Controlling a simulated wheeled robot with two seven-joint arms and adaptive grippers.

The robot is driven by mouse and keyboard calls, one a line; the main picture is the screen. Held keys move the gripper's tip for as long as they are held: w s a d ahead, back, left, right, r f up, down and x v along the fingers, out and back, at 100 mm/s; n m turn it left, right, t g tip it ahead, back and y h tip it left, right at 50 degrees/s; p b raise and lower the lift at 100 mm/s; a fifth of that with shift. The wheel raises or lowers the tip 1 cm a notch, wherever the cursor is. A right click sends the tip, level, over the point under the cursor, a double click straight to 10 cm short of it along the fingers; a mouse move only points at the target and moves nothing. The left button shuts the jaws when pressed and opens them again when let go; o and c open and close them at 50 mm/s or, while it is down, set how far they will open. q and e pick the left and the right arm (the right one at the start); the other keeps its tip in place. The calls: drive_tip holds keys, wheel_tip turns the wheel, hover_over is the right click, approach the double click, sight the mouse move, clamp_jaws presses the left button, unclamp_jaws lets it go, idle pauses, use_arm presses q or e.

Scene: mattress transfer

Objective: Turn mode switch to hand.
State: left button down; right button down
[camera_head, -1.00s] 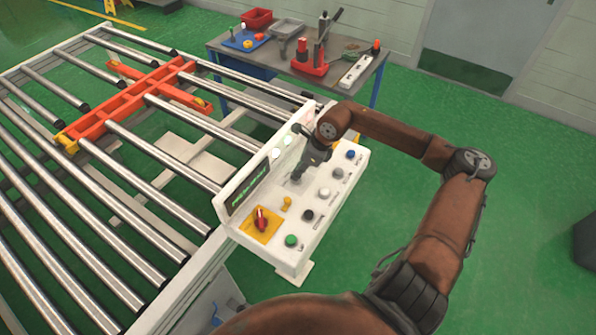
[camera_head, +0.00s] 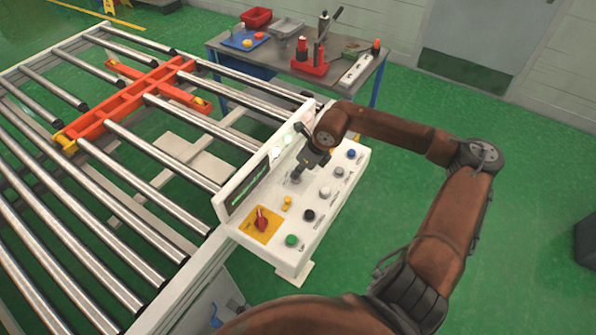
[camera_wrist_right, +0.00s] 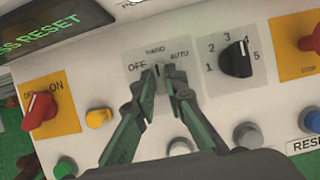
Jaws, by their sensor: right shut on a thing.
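The mode switch (camera_wrist_right: 158,75) is a small dark knob on the white control panel. Labels OFF, HAND and AUTO lie in an arc above it in the right wrist view. My right gripper (camera_wrist_right: 161,72) has its two dark green fingers closed on the knob from either side. The fingers hide much of the knob; its pointer looks roughly upright, towards HAND, but the exact angle is hard to tell. In the head view my right gripper (camera_head: 298,176) reaches down onto the middle of the panel and covers the switch. My left gripper is not in view.
Close by are a black numbered selector (camera_wrist_right: 236,60), a yellow knob (camera_wrist_right: 98,117), a red switch (camera_wrist_right: 40,110) and a red stop button (camera_wrist_right: 313,40). The display (camera_wrist_right: 52,30) reads RESET in green. The panel (camera_head: 325,216) adjoins a roller conveyor (camera_head: 110,170); a workbench (camera_head: 335,84) stands behind.

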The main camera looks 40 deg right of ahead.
drive_tip(key=c, duration=2)
unclamp_jaws()
drive_tip(key=shift+o, duration=0.2)
drive_tip(key=shift+r, duration=0.1)
drive_tip(key=v, duration=1.2)
